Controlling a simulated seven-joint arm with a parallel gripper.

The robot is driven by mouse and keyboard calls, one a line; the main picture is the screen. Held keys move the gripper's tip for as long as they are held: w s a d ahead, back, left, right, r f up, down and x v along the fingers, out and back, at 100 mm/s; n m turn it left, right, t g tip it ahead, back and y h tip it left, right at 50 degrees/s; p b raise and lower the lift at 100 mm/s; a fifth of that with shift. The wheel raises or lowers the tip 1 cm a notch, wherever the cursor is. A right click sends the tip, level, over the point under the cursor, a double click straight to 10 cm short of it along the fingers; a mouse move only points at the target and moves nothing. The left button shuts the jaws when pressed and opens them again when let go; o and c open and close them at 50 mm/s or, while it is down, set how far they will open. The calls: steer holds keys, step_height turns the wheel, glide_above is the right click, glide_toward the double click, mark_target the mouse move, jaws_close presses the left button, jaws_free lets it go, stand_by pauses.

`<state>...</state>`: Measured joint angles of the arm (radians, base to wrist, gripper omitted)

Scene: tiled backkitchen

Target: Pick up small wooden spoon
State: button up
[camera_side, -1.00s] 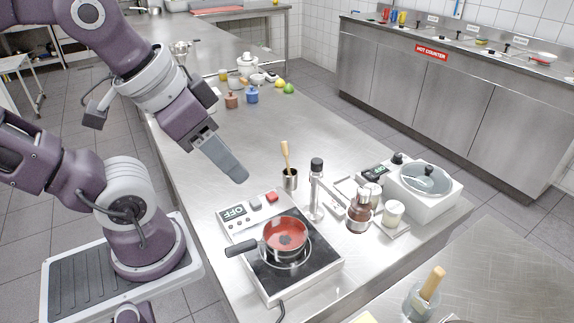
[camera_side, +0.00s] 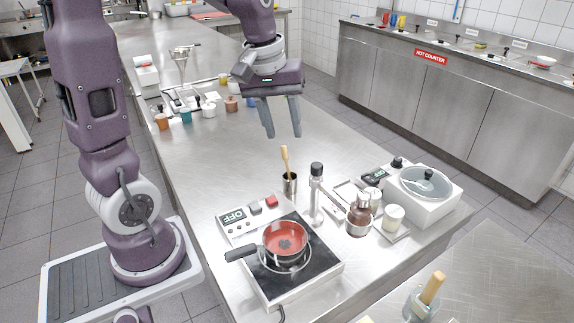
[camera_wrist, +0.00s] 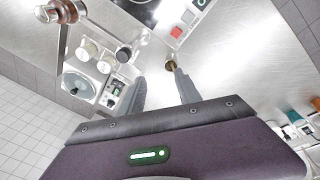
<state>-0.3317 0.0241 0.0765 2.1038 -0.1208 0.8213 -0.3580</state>
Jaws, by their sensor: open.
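The small wooden spoon (camera_side: 285,160) stands upright, handle up, in a narrow metal cup (camera_side: 290,185) behind the induction hob. In the wrist view the cup shows as a small brown and metal spot (camera_wrist: 171,64) near the right fingertip, and the spoon is hard to make out. My gripper (camera_side: 283,135) is open and points down, with its fingertips just above the top of the spoon in the side view. In the wrist view my gripper (camera_wrist: 159,75) has nothing between its fingers. The lower part of the spoon is hidden in the cup.
A red pan (camera_side: 285,238) sits on the hob (camera_side: 318,265) in front of the cup. The counter left of the cup is clear.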

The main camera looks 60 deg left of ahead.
mark_target(285, 151)
steer(key=w+a+f+n, duration=0.1)
steer(key=a+f, duration=0.1)
steer(key=w+a+f+n, duration=0.1)
steer(key=a+f+n, duration=0.1)
steer(key=a, duration=0.1)
steer(key=w+a+f+n+g, duration=0.1)
steer(key=w+a+f, duration=0.1)
steer(key=a+f, duration=0.1)
steer(key=shift+f, duration=0.1)
steer(key=f, duration=0.4)
steer(key=w+d+f, duration=0.1)
steer(key=f, duration=0.2)
steer(key=shift+f, duration=0.1)
jaws_close()
